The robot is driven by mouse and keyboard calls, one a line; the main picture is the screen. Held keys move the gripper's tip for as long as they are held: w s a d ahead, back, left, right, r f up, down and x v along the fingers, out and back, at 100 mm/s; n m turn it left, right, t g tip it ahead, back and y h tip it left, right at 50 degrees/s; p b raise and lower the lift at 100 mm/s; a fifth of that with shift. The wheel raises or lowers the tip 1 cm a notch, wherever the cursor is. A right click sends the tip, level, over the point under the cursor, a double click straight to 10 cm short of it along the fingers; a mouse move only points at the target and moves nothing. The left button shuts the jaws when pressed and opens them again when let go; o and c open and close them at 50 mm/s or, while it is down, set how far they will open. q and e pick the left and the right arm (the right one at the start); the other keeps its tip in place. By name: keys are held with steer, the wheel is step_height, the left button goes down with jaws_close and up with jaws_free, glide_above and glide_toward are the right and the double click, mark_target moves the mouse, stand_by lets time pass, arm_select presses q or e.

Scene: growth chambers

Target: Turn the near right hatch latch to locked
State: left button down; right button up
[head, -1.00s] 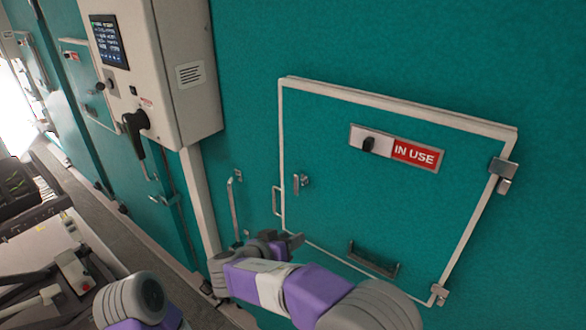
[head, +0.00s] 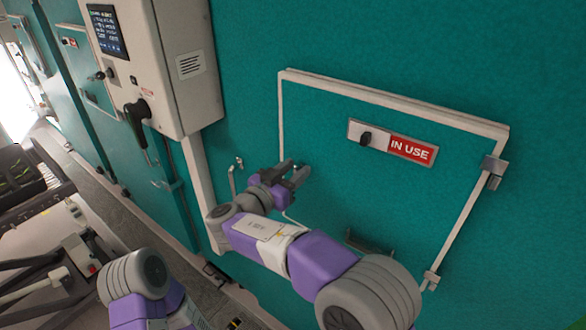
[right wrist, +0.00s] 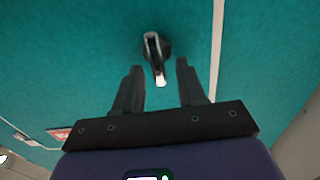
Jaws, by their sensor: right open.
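The hatch (head: 400,190) is a teal panel with a pale frame on the teal wall, and it looks closed. Its latch (right wrist: 156,55) shows in the right wrist view as a dark round base with a pale-edged lever pointing toward my gripper. My right gripper (head: 294,170) is at the hatch's left edge in the head view and covers the latch there. In the right wrist view its fingers (right wrist: 160,72) are open, one to each side of the lever's end, with visible gaps. I cannot tell the exact depth between them. My left gripper is out of view.
A red IN USE sign (head: 410,149) with a dark knob (head: 366,139) is on the hatch. Hinges (head: 492,171) are at its right edge. A control box (head: 180,65) juts from the wall at left. A cart (head: 50,230) stands at lower left.

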jaws_close()
stand_by(0.3)
steer(key=shift+w+a+f+n+b, duration=0.25)
steer(key=shift+n+b, duration=0.35)
steer(key=shift+n, duration=2.4)
steer(key=shift+w+a+f+n+b, duration=0.1)
steer(key=shift+a+f+n+b, duration=0.35)
steer(key=shift+n, duration=2.55)
steer(key=shift+w+a+f+n+b, duration=0.15)
steer(key=shift+n+b, duration=0.55)
steer(key=shift+n, duration=2.3)
steer(key=shift+d+f, duration=0.1)
